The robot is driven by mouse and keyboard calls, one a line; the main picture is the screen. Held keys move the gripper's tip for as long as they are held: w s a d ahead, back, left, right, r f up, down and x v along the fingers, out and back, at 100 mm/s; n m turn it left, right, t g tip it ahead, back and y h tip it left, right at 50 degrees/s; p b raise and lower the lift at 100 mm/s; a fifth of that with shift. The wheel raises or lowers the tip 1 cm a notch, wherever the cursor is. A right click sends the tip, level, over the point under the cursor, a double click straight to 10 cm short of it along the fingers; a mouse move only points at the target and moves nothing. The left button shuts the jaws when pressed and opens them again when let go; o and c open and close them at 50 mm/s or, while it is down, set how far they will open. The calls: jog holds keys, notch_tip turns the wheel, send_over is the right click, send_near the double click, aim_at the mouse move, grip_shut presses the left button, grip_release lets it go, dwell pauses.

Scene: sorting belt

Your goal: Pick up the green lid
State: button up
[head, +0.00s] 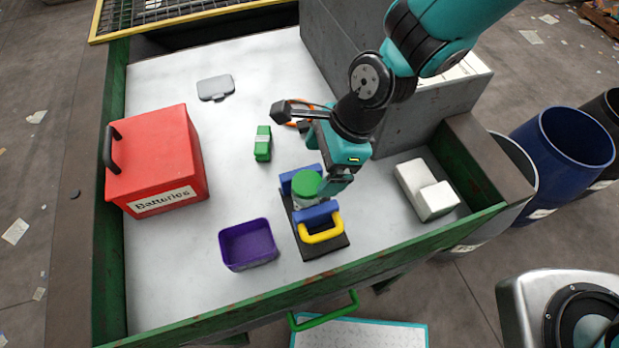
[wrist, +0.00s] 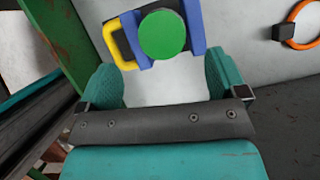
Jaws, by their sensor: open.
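The green lid (head: 307,182) is a round green disc on top of a pale jar held between the blue blocks of a black-based fixture (head: 331,243) with a yellow handle. In the wrist view the green lid (wrist: 164,34) lies ahead of the fingers, with the blue blocks (wrist: 194,24) at its sides. My gripper (head: 338,184) is beside the fixture on its right in the head view. In the wrist view my gripper (wrist: 166,88) has its teal fingers wide apart with nothing between them. The far fingertip is partly hidden in the head view.
A red battery box (head: 160,165), purple bin (head: 247,245), small green block (head: 262,144) and grey case (head: 215,87) lie to the left. An orange ring (wrist: 304,22) is on the wall side. Green edges bound the table.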

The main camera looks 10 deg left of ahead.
aim_at(308, 182)
jog(key=shift+w+p+x, duration=0.2)
jog(key=shift+p+x, duration=0.7)
jog(key=shift+x, duration=1.65)
jog(key=c, duration=1)
